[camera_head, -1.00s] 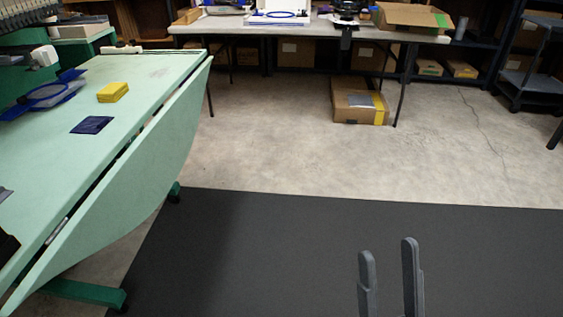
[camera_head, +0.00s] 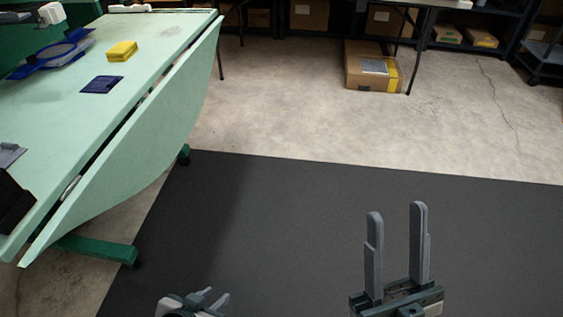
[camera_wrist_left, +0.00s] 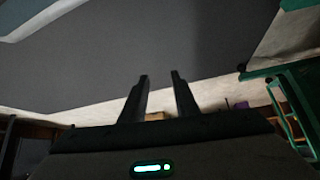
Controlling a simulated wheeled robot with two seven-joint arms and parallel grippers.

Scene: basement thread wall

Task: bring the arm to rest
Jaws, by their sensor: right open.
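My right gripper (camera_head: 396,210) stands at the lower right of the head view, its two grey fingers upright and apart with nothing between them. My left gripper (camera_head: 217,294) shows low at the bottom edge, left of the right one, with its fingers apart. In the left wrist view the left gripper (camera_wrist_left: 160,76) has two dark fingers with an empty gap between them. Neither gripper touches anything. Most of both arms is outside the head view.
A pale green table (camera_head: 150,80) at the left holds a yellow block (camera_head: 122,50), a dark blue square (camera_head: 101,84) and a blue hoop frame (camera_head: 55,54). A cardboard box (camera_head: 365,68) lies under the far table. The dark mat (camera_head: 290,220) is bare around my grippers.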

